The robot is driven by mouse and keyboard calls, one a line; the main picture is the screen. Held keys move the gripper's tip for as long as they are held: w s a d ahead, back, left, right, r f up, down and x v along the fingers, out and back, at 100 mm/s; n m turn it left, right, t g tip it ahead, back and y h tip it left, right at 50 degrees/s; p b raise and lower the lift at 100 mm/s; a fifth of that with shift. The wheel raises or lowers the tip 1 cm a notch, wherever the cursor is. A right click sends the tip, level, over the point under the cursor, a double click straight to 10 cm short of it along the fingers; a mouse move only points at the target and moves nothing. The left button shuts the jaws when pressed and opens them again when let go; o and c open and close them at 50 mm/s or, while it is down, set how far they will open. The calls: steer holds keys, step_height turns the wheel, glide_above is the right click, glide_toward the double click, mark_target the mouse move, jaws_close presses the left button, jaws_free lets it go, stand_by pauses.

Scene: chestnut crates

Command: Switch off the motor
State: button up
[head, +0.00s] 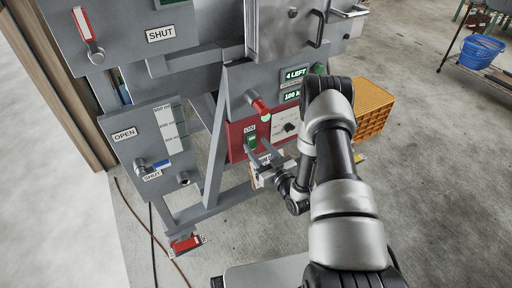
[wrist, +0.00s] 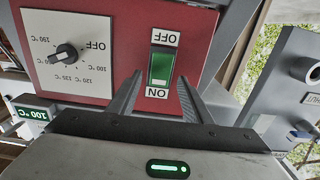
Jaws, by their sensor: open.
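The motor switch is not named in words; a green rocker switch (wrist: 161,67) sits on the red panel (wrist: 125,25) between ON and OFF labels. In the wrist view, which is upside down, OFF is above it and ON below. In the head view the green switch (head: 251,141) is under the ON label, and the lower label is partly hidden by my gripper. My gripper (head: 258,154) is open and empty in front of the panel. In the wrist view its fingertips (wrist: 158,82) stand on either side of the switch's ON end; contact cannot be told.
A dial (wrist: 66,53) with temperature marks is beside the switch. A red-handled lever (head: 260,107) sticks out above it. A blue handle (head: 154,167) points to SHUT at left. An orange crate (head: 373,108) stands on the floor at right, with a blue bucket (head: 480,48) farther back.

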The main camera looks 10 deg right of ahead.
steer(key=shift+w+a, duration=0.25)
steer(key=shift+w, duration=0.45)
steer(key=c, duration=1.1)
steer(key=shift+o, duration=0.2)
steer(key=shift+s+f+t, duration=0.1)
steer(key=shift+f+t, duration=0.3)
steer(key=shift+t, duration=0.3)
steer(key=shift+f+t+y, duration=0.2)
steer(key=shift+t+y, duration=0.4)
steer(key=shift+t, duration=0.7)
steer(key=o, duration=1.1)
steer(key=shift+c, duration=0.2)
